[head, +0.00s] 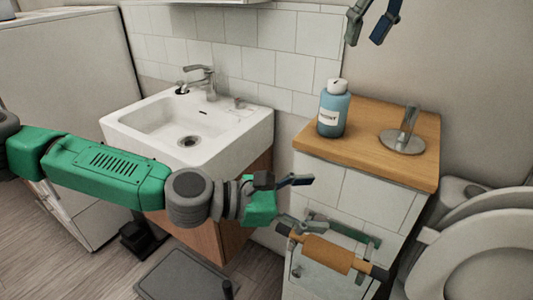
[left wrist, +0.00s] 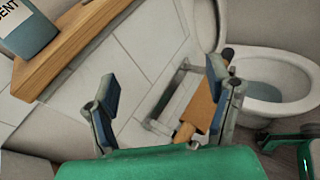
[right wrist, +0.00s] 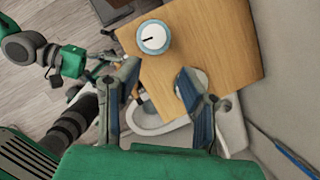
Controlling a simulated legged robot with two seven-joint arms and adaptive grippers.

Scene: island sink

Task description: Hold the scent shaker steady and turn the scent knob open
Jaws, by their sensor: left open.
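The scent shaker (head: 333,112) is a blue bottle with a label and a white cap. It stands upright on the wooden counter top (head: 375,143). Its white scent knob (head: 337,86), seen from above in the right wrist view (right wrist: 153,38), bears a dark line. The shaker's lower part shows in the left wrist view (left wrist: 30,30). My left gripper (head: 303,202) is open and empty, below the counter top and in front of the tiled cabinet. My right gripper (head: 371,22) is open and empty, above and to the right of the shaker. Neither touches the shaker.
A metal holder with a round base (head: 402,143) stands right of the shaker. A paper roll holder (head: 328,253) is on the cabinet front below my left gripper. The sink (head: 247,125) is at left, the toilet (head: 455,255) at right. The counter's front is clear.

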